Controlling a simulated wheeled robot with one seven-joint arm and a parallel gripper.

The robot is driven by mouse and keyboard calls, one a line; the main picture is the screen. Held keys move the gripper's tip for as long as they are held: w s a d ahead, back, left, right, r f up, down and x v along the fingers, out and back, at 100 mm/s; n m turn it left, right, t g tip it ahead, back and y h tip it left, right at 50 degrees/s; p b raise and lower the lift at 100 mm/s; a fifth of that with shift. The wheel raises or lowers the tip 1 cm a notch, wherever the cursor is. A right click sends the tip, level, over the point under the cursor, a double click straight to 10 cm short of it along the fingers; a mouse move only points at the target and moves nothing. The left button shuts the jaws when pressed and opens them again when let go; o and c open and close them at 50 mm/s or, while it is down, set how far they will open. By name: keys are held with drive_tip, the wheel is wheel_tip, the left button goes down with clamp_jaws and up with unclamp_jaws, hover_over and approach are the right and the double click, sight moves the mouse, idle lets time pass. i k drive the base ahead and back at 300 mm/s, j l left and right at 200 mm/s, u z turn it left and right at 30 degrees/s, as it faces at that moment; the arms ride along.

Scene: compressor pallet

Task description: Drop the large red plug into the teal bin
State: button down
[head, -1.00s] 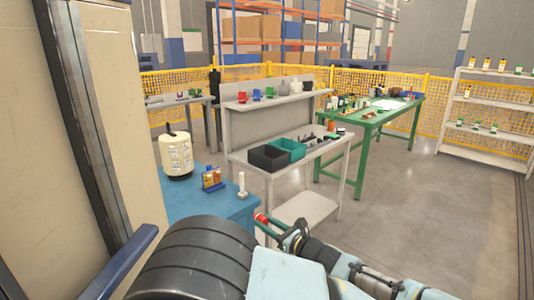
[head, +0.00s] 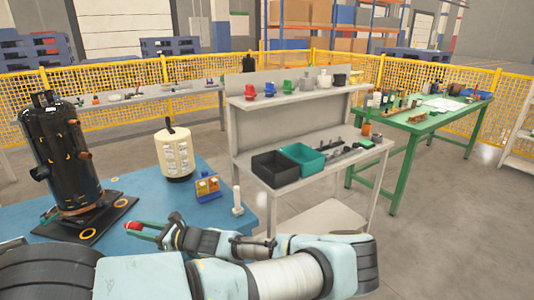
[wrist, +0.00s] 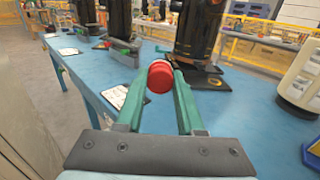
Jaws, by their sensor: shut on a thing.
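The large red plug (wrist: 160,77) is held between the green fingertips of my gripper (wrist: 160,85) in the wrist view. In the head view the red plug (head: 134,226) shows at the tip of my gripper (head: 138,228), low over the near edge of the blue table. The teal bin (head: 303,158) stands on the grey workbench, to the right of and farther away than my gripper. Its inside is only partly visible.
A black bin (head: 275,170) touches the teal bin's left side. A black compressor (head: 58,155), a cream canister (head: 175,152) and a white bolt-like post (head: 238,203) stand on the blue table (head: 150,190). A shelf (head: 300,93) with coloured parts runs above the bins.

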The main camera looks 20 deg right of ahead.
sight(301, 159)
drive_tip(key=l+u, duration=0.15)
drive_tip(key=l, duration=0.35)
drive_tip(key=k+l+u, duration=0.15)
drive_tip(key=l, duration=0.35)
drive_tip(key=l+u, duration=0.15)
drive_tip(key=l, duration=0.35)
drive_tip(key=k+l+u, duration=0.15)
drive_tip(key=l, duration=0.35)
drive_tip(key=k+l+u, duration=0.1)
drive_tip(key=l, duration=0.35)
